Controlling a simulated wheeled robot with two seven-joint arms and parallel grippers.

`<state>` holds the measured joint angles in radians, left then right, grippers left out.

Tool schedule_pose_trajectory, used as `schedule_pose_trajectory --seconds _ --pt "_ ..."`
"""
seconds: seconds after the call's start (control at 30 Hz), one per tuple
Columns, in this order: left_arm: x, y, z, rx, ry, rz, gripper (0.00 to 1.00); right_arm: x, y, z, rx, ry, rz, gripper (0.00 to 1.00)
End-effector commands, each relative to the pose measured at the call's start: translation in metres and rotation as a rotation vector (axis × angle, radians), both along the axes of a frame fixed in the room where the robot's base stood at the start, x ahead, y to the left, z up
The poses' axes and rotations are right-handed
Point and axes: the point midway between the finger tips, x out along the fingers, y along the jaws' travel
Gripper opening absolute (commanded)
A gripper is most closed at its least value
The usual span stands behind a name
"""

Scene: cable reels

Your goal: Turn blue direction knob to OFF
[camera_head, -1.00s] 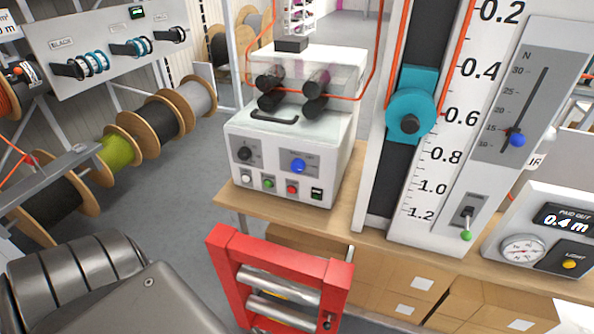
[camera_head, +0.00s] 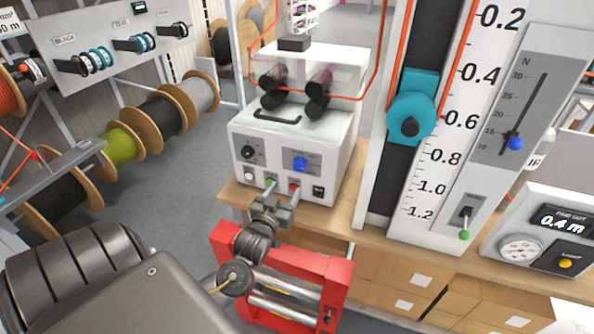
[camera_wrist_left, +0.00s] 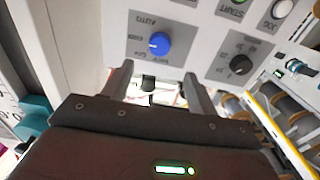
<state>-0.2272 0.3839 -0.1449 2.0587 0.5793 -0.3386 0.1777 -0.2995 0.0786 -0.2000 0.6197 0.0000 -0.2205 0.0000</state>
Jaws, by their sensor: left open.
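The blue direction knob (camera_head: 300,164) is on the front panel of the white feeder box (camera_head: 336,160), right of a black knob (camera_head: 247,152). In the left wrist view the blue knob (camera_wrist_left: 159,43) shows above the fingers, with lettering around it too small to read surely. My left gripper (camera_head: 282,186) is in front of the lower panel, by the green and red buttons. Its fingers are open and empty, and it also shows in the left wrist view (camera_wrist_left: 160,82). The fingers appear apart from the knob. My right gripper is not in view.
A red roller frame (camera_head: 338,285) stands below the box, close under my left arm. A tall scale with a teal wheel (camera_head: 412,110) is to the right. Cable reels (camera_head: 158,122) stand at the left. The wooden bench (camera_head: 232,192) carries the box.

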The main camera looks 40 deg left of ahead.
Motion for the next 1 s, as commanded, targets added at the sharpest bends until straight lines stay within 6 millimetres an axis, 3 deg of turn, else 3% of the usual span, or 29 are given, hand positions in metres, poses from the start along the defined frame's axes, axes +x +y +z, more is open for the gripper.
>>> schedule_pose_trajectory --seconds 0.17,0.6,0.8,1.0 --pt "0.011 0.003 0.002 0.001 0.000 -0.001 0.58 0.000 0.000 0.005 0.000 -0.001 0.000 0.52" --pt "0.083 0.029 0.002 0.000 0.003 0.000 0.58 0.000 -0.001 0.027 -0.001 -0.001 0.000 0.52" --pt "0.100 0.034 0.000 0.000 0.003 -0.002 0.58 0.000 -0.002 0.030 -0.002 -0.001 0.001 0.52" --pt "0.102 0.035 -0.001 -0.001 0.004 -0.002 0.58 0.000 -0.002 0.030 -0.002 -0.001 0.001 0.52"
